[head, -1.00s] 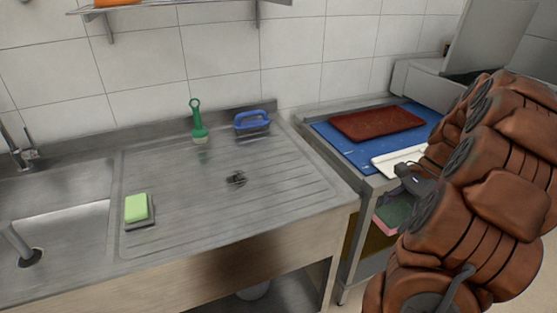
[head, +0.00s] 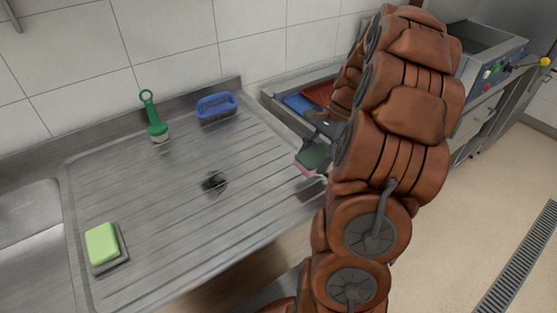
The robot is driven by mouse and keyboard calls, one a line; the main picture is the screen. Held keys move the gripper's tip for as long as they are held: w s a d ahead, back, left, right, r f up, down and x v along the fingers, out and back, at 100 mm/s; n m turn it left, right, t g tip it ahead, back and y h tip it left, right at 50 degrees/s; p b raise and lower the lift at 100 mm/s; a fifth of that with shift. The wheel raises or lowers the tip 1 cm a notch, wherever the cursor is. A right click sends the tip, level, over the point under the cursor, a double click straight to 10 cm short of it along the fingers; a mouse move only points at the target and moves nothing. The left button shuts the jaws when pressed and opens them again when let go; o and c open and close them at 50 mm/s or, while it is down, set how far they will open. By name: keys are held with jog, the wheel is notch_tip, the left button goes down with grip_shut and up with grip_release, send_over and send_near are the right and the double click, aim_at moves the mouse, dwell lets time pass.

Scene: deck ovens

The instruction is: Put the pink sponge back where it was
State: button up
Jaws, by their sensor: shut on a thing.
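The pink sponge (head: 306,171) has a dark green face and hangs in my gripper (head: 319,143) in the head view. My gripper is shut on it, and my own arm hides part of the fingers. The sponge is at the right edge of the steel drainboard (head: 200,258); I cannot tell its exact height above the metal. A light green sponge (head: 101,244) sits on a grey holder (head: 122,262) at the board's front left.
A dark drain (head: 214,182) lies mid-board. A red tray (head: 318,93) and blue mat (head: 296,104) are behind my arm. The board's middle is mostly clear.

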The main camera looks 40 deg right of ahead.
jog(key=p, duration=0.2)
send_over(276, 173)
jog(key=d, duration=0.2)
jog(key=shift+s+a+f, duration=0.2)
jog(key=shift+a+f, duration=0.05)
jog(key=shift+f, duration=0.1)
jog(key=shift+f+p, duration=0.65)
jog(key=shift+f, duration=1.2)
jog(key=shift+f, duration=0.15)
jog(key=o, duration=1)
jog(key=shift+b+v, duration=1.55)
jog(key=shift+v, duration=4.6)
